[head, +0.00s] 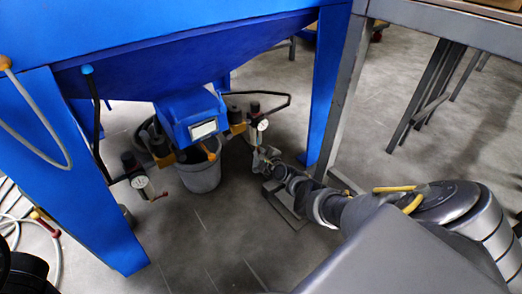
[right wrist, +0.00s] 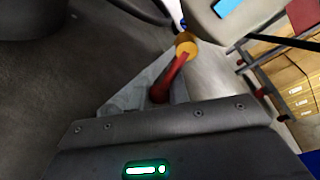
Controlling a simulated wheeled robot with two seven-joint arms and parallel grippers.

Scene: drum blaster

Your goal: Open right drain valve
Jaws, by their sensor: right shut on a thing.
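The blue drum blaster (head: 190,65) has a tapered hopper. A pressure gauge (head: 263,125) and dark pipe fittings sit at the right of its outlet. My right gripper (head: 262,158) reaches in from the right, just below this gauge. In the right wrist view, a red handle (right wrist: 171,79) with a brass-coloured end (right wrist: 187,46) rises between the jaws of my right gripper (right wrist: 150,95). The jaws are shut on the red handle. The fingers and handle are too small to separate in the head view. My left gripper is not in view.
A grey bucket (head: 200,176) stands under the blue outlet box (head: 190,117). A second gauge (head: 139,182) and fittings sit left of it. Blue legs (head: 325,90) and a grey metal frame (head: 345,95) stand close to my right arm. Open floor lies in front.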

